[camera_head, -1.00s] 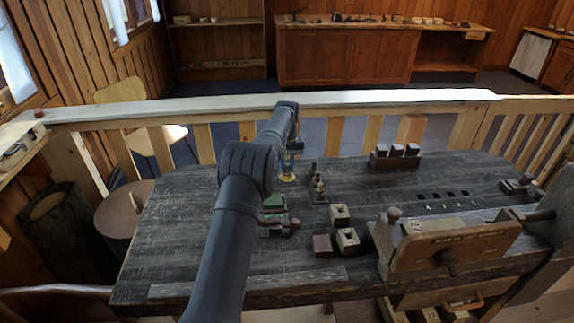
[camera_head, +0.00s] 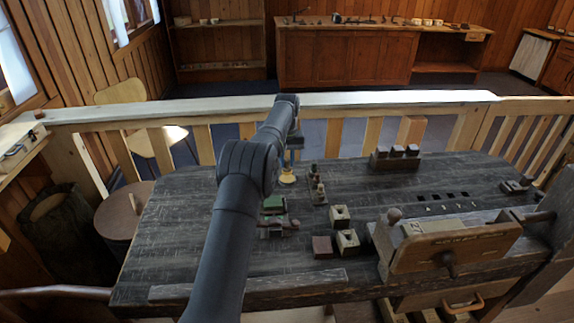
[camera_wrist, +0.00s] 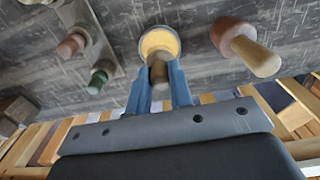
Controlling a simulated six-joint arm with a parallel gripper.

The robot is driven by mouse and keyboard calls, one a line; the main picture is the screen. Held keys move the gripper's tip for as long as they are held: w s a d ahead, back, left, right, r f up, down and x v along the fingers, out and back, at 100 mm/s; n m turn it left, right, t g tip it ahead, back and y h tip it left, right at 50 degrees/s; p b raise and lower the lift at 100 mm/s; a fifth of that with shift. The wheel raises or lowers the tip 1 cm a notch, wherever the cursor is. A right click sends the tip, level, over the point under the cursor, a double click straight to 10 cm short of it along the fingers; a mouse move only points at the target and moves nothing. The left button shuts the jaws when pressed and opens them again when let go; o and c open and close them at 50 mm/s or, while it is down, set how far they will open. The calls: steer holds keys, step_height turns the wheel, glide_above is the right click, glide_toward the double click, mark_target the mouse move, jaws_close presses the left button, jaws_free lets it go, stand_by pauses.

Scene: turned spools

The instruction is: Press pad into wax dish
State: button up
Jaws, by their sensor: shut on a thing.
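My gripper (camera_wrist: 160,75) has blue fingers closed on the pad (camera_wrist: 158,70), a small dark brown piece. In the wrist view the pad stands in front of the round yellow wax dish (camera_wrist: 160,42) and overlaps its lower edge. In the head view the dish (camera_head: 287,178) sits on the dark bench, and my gripper (camera_head: 291,160) is right above it. I cannot tell whether the pad touches the wax; its lower end is partly hidden.
A holder (camera_head: 318,194) with green and brown turned pieces stands beside the dish. In the wrist view, a piece with a pale wooden handle (camera_wrist: 255,57) lies on the dish's other side.

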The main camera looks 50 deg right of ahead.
mark_target(286, 160)
steer(key=shift+r, duration=2.15)
steer(key=shift+w, duration=0.1)
steer(key=w+a+r+m, duration=0.1)
steer(key=w+a+r, duration=0.3)
steer(key=w+a, duration=0.5)
steer(key=w+a+f+n, duration=0.15)
steer(key=w+a, duration=0.25)
steer(key=a, duration=0.5)
steer(key=w+a+f, duration=0.2)
steer(key=w+a, duration=0.2)
steer(key=a, duration=0.5)
steer(key=w+a+f+n, duration=0.15)
steer(key=w+a, duration=0.35)
steer(key=a, duration=0.5)
steer(key=s+a+f+n, duration=0.1)
steer(key=a+f, duration=0.3)
steer(key=a, duration=0.9)
steer(key=s+a+f+n, duration=0.3)
steer(key=s+a+f, duration=0.2)
steer(key=a, duration=0.4)
steer(key=s+a+f+n, duration=0.3)
steer(key=s+a+f, duration=0.2)
steer(key=a+f, duration=0.2)
steer(key=shift+s+a, duration=0.25)
steer(key=shift+a, duration=0.8)
